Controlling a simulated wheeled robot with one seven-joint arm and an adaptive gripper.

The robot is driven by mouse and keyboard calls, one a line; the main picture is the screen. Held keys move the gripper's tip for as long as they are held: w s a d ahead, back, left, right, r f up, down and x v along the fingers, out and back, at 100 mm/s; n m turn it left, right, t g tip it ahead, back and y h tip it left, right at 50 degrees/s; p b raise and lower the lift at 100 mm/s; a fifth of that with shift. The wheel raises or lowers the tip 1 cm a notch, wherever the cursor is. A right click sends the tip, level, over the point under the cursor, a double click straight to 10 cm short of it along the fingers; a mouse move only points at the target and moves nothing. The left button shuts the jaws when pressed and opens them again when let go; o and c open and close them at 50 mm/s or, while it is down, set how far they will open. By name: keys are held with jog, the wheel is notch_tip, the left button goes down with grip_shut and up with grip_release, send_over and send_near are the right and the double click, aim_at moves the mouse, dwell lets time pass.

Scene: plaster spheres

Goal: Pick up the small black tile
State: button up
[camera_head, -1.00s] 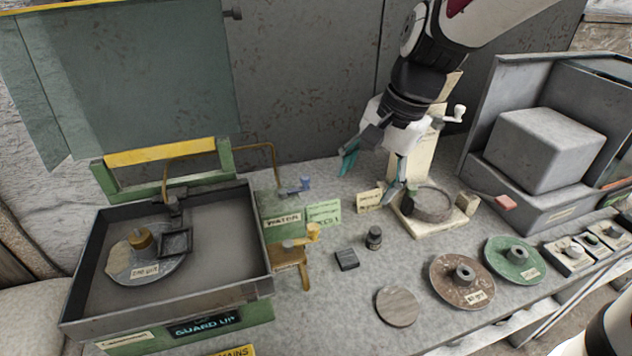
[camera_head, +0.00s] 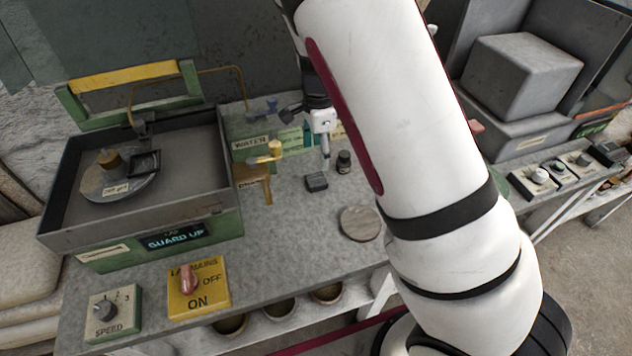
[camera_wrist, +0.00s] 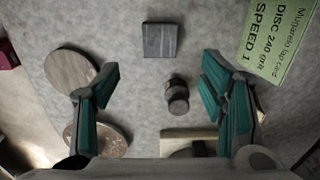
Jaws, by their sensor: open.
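My gripper (camera_wrist: 161,88) is open and empty, with a teal-padded finger on each side. In the head view my gripper (camera_head: 322,150) hangs over the bench close behind the tile; its fingers are partly hidden there, and the height gap is hard to judge.
A small dark cylinder (camera_wrist: 177,97) stands between the fingers in the wrist view, and right of the tile in the head view (camera_head: 343,162). A round disc (camera_head: 360,223) lies in front.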

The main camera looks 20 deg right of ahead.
send_over(317, 179)
jog(key=f, duration=0.4)
jog(key=shift+d, duration=0.2)
jog(key=shift+a+f+p, duration=0.15)
jog(key=shift+f+p, duration=0.05)
jog(key=shift+f, duration=1.15)
jog(key=shift+a+f+p, duration=0.1)
jog(key=shift+f+p, duration=0.05)
jog(key=shift+f, duration=1.2)
jog(key=c, duration=1.3)
